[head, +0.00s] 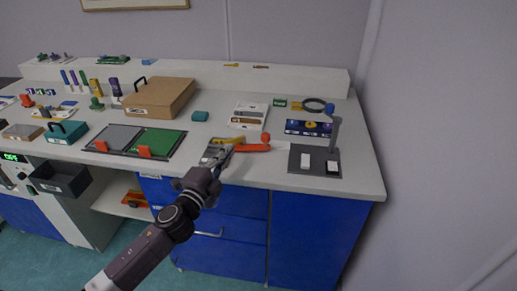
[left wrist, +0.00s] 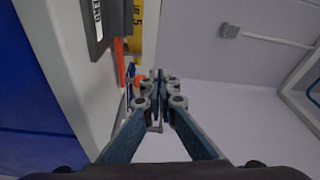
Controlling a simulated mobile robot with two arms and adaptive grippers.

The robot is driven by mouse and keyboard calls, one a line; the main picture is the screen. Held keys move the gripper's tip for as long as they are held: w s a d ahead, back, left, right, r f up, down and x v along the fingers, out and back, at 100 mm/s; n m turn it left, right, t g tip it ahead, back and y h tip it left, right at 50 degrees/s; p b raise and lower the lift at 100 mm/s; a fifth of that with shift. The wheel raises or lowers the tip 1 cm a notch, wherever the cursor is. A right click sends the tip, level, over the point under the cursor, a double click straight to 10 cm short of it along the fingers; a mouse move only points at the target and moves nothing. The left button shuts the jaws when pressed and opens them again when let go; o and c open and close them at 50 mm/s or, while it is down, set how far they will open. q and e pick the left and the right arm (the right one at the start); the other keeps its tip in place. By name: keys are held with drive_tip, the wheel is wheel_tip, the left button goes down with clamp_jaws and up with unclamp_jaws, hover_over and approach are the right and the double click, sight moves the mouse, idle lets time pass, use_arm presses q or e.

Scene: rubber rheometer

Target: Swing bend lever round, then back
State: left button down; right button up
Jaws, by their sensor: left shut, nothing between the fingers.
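The bend lever is an orange-red bar (head: 251,147) with a round end knob (head: 265,137), beside a yellow piece (head: 228,140) near the bench's front edge. In the left wrist view the yellow piece (left wrist: 137,35), the orange bar (left wrist: 118,62) and part of the orange knob (left wrist: 138,80) show just left of the fingertips. A grey plate with a white label (left wrist: 97,22) is at that view's top left. My left gripper (head: 217,153) is shut and empty, in front of the device's left part, partly hiding it. Whether it touches the lever I cannot tell. My right gripper is not in view.
A green and grey board (head: 160,142) with orange handles is to the left. The bench's front right corner (head: 365,184) is clear.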

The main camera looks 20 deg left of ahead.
use_arm(q)
drive_tip(key=s+d+f+m+g+h, duration=0.1)
drive_tip(key=s+d+f+m+h, duration=0.2)
drive_tip(key=d+m, duration=0.1)
drive_tip(key=p, duration=0.1)
approach(263, 139)
drive_tip(key=w, duration=0.3)
drive_tip(key=w+d, duration=0.1)
drive_tip(key=w, duration=0.3)
drive_tip(key=shift+d+f, duration=0.1)
drive_tip(key=shift+d, duration=0.15)
drive_tip(key=shift+y, duration=0.3)
